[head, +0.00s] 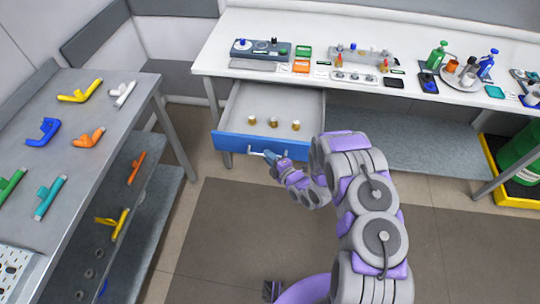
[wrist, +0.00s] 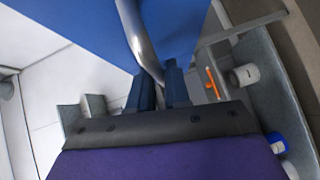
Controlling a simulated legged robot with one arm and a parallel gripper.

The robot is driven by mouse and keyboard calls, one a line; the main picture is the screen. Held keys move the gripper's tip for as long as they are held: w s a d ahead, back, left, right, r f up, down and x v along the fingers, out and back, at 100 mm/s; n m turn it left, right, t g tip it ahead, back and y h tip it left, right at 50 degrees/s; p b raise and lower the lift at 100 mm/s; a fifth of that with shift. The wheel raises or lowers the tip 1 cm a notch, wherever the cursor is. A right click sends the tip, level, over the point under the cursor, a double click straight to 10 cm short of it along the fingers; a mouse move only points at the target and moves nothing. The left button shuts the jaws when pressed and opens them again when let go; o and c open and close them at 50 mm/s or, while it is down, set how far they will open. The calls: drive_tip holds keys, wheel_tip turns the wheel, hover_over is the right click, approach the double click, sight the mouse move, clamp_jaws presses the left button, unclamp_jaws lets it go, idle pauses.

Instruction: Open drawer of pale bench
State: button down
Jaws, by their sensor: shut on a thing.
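The pale bench (head: 400,30) runs along the back wall. Its drawer (head: 230,104) has a blue front (head: 232,142) and stands pulled out, with several small brass-coloured items (head: 273,122) inside. My gripper (head: 271,157) is at the drawer front, at the metal bar handle (head: 255,153). In the wrist view my gripper's two blue-grey fingers (wrist: 160,85) are shut on the curved metal handle (wrist: 138,38), with the blue drawer front (wrist: 80,28) behind. The fingertips are small in the head view.
A grey table (head: 135,83) with coloured pipe fittings stands at the left, with a shelf below. A green drum (head: 520,150) in a yellow tray (head: 508,186) is at the right. A dark mat (head: 225,240) covers clear floor in front of the bench.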

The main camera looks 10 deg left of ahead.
drive_tip(key=shift+s+f, duration=0.1)
drive_tip(key=c, duration=1.2)
unclamp_jaws()
drive_tip(key=shift+a, duration=0.15)
drive_tip(key=shift+o, duration=0.2)
drive_tip(key=p+v, duration=0.1)
drive_tip(key=v, duration=1.6)
